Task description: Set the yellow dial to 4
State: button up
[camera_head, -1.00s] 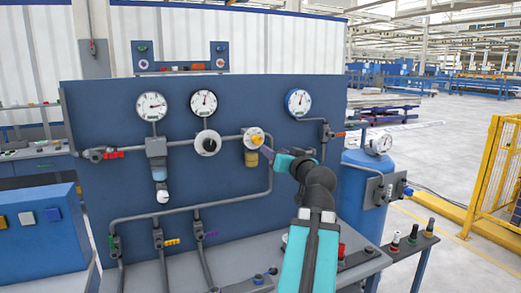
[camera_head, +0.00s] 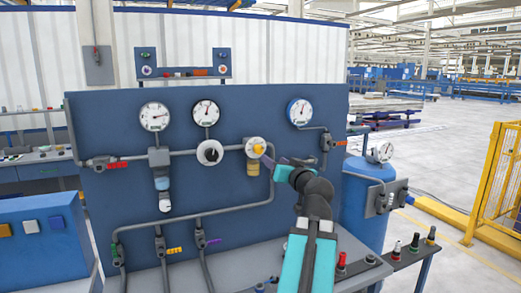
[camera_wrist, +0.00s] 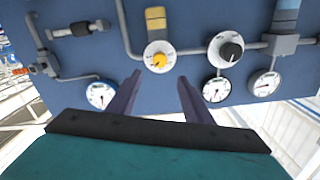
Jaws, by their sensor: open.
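The yellow dial (camera_head: 259,149) sits at the centre of a round white face on the blue panel, right of the black dial. It also shows in the wrist view (camera_wrist: 159,61), ahead of my fingertips, with its white face around it. My gripper (camera_head: 272,162) is open and empty, with its fingers pointing at the panel just right of and below the dial. In the wrist view my two fingers (camera_wrist: 160,77) stand apart, and the dial lies beyond the gap between them. The dial's marks are too small to read.
A black dial (camera_head: 210,152) on a white face is left of the yellow one. Gauges (camera_head: 299,112) hang above, joined by grey pipes (camera_head: 232,207). A red-handled valve (camera_head: 117,165) is at left. A blue tank (camera_head: 366,212) stands right of the panel.

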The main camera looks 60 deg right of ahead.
aim_at(259, 150)
jog(key=shift+p+x, duration=3.9)
jog(key=shift+x, duration=2.4)
jog(key=c, duration=0.9)
jog(key=shift+a+f, duration=0.1)
jog(key=shift+f, duration=0.05)
jog(key=shift+c, duration=0.8)
